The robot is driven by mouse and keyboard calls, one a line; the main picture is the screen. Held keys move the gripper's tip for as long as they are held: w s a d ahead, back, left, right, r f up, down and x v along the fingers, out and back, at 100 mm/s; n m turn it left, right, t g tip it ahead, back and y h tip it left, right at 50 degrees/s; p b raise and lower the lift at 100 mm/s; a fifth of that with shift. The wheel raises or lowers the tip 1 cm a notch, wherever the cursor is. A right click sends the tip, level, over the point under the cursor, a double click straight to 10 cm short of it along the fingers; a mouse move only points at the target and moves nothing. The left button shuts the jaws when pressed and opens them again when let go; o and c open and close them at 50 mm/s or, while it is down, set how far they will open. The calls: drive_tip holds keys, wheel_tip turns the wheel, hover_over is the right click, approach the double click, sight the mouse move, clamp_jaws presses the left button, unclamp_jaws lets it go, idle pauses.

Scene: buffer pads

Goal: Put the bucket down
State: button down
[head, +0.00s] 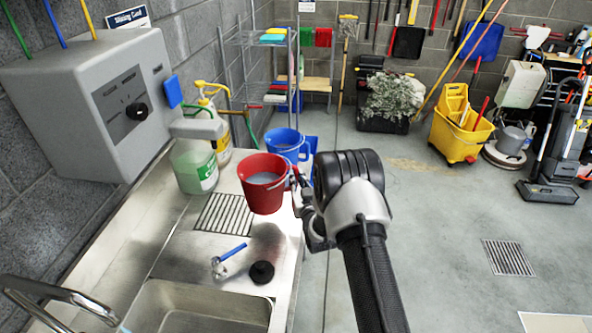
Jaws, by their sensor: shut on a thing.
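A red bucket (264,192) with greyish liquid inside hangs upright at the right side of the steel counter (180,262). My gripper (294,181) is shut on the red bucket at its right side, and my arm reaches in from the lower right. The fingertips are small and partly hidden by the wrist. The bucket appears above the counter, with a dark shadow on the steel below it. A blue bucket (286,142) stands just behind it, partly hidden by the red one.
Left of the bucket are a green-liquid jug (194,165) and a yellow pump bottle (218,120). In front lie a slotted grate (225,213), a blue-handled brush (229,256), a black stopper (261,272) and a sink basin (200,308). A yellow mop bucket (459,132) stands on the floor.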

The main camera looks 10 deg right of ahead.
wheel_tip(320, 180, down, 8)
drive_tip(key=b, duration=0.1)
drive_tip(key=shift+w+f, duration=0.15)
idle(0.5)
drive_tip(key=shift+f+b, duration=0.3)
drive_tip(key=shift+b, duration=0.25)
drive_tip(key=shift+f, duration=0.2)
drive_tip(key=c, duration=2)
unclamp_jaws()
drive_tip(key=shift+f, duration=0.2)
drive_tip(key=o, duration=0.4)
drive_tip(key=shift+s, duration=0.2)
drive_tip(key=shift+r, duration=0.1)
